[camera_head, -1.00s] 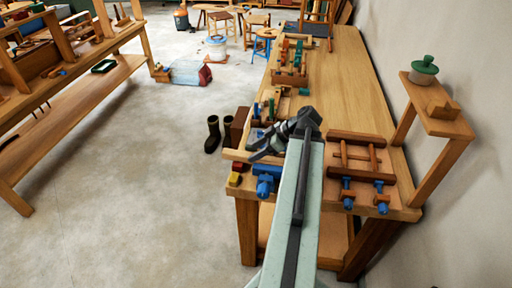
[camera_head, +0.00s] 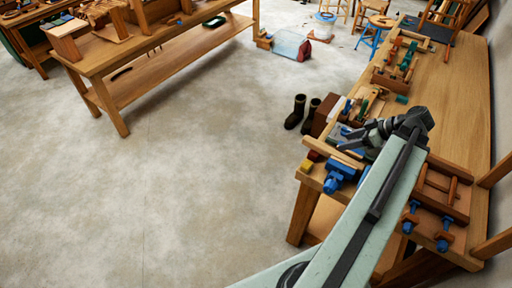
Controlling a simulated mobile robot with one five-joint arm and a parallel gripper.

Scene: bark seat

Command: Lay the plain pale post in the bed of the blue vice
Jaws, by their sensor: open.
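The blue vice (camera_head: 340,176) is at the near left corner of the right-hand workbench. A plain pale post (camera_head: 334,153) lies slantwise just behind the vice, close to the bench's left edge. Whether it touches the vice's bed is too small to tell. My gripper (camera_head: 350,140) is open, low over the bench just behind the post, its dark fingers pointing left. The fingers appear apart from the post, but the gap is unclear. My arm covers part of the bench to the right of the vice.
A wooden frame with blue-ended screws (camera_head: 428,212) lies right of my arm. Tools crowd the bench's left side (camera_head: 398,60). Black boots (camera_head: 296,112) stand on the floor, which is clear to the left.

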